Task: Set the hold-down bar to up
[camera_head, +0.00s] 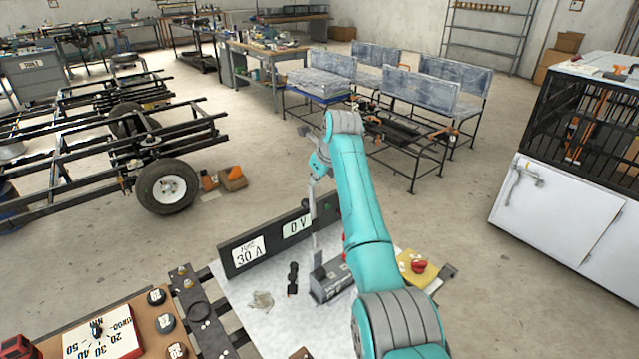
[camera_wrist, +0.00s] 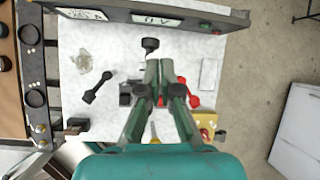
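My gripper (camera_wrist: 160,66) reaches over the white bench top, its two fingers drawn together with only a narrow gap. I see nothing clearly gripped between them. A round black knob (camera_wrist: 150,44) lies just beyond the fingertips. The hold-down bar is not clearly identifiable, and its position cannot be read.
A dark panel (camera_head: 265,250) reading 30 A and 0 V stands behind. A loose black link-shaped part (camera_wrist: 97,91) lies left of my gripper. A yellow box with a red button (camera_head: 418,266) is at right. A dial board (camera_head: 92,338) is at front left.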

